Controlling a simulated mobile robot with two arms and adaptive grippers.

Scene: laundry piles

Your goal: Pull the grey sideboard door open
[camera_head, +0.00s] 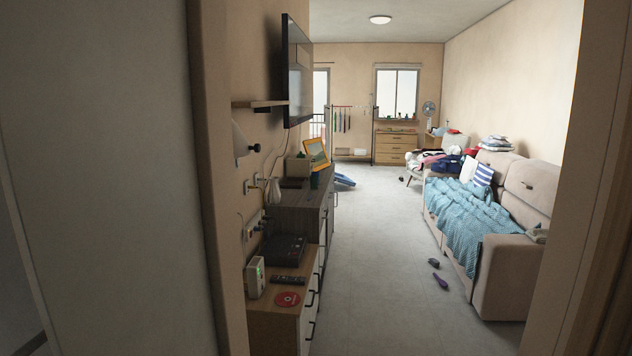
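The grey sideboard (296,196) stands along the left wall beyond the doorway, seen at a steep angle. Its front faces right, toward the open floor, and shows light panels with dark handles. The steep angle hides most of the door faces, so I cannot tell whether a door is ajar. A picture in a yellow frame (316,153), a white vase (274,191) and a box stand on top. Neither of my grippers is in view.
A low wooden cabinet (272,327) with dark handles stands nearer, holding a remote and a red disc. A beige sofa (508,270) lines the right side. Small items (440,281) lie on the floor near it. The grey floor (375,270) between is mostly clear. The doorway frame (217,180) is close.

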